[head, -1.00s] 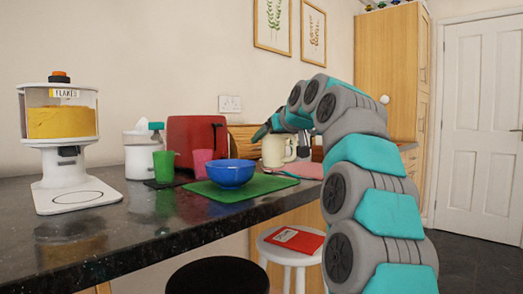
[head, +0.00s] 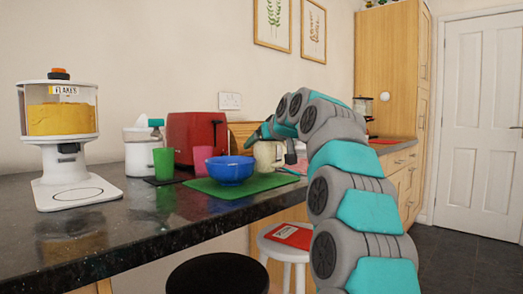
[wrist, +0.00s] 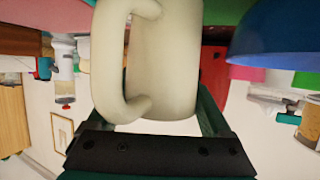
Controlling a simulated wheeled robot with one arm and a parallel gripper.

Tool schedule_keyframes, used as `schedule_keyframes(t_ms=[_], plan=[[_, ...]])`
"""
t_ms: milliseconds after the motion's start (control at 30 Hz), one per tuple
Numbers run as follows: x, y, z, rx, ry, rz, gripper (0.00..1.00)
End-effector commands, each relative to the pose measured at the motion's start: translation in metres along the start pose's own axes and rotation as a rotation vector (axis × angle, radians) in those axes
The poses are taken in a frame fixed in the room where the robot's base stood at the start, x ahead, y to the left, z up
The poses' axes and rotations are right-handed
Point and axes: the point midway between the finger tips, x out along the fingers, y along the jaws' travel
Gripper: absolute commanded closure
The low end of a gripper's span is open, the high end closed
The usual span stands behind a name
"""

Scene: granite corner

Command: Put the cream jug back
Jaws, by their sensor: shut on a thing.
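The cream jug (head: 268,155), a pale cream vessel with a looped handle, is behind the green mat and the blue bowl in the head view. My gripper (head: 273,143) is shut on it, with one dark green finger at its upper left. In the wrist view the jug (wrist: 165,65) fills the middle between the fingers of my gripper (wrist: 155,105), its handle towards the left. That view looks turned upside down. Whether the jug's base touches the counter cannot be told.
A blue bowl (head: 230,170) stands on a green mat (head: 275,183). A pink cup (head: 202,158), a green cup (head: 163,164) and a red toaster (head: 197,135) stand to the left. Part of a pink mat (head: 292,168) shows by the jug. A flakes dispenser (head: 62,123) stands far left.

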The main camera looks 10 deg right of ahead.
Motion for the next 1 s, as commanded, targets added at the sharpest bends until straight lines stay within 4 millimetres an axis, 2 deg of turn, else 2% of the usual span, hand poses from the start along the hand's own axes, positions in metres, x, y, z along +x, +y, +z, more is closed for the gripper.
schedule_keyframes(t_ms=[100, 567, 600, 733, 1000], plan=[[0.0029, -0.0006, 0.0083, 0.000, -0.003, -0.001, 0.96], [0.0049, 0.0002, 0.0123, 0.000, 0.000, 0.001, 0.96], [0.0047, 0.0003, 0.0117, 0.000, 0.000, 0.001, 0.13], [0.0047, 0.0002, 0.0115, 0.000, 0.000, 0.001, 0.00], [0.0043, 0.0002, 0.0105, 0.000, -0.001, 0.001, 0.00]])
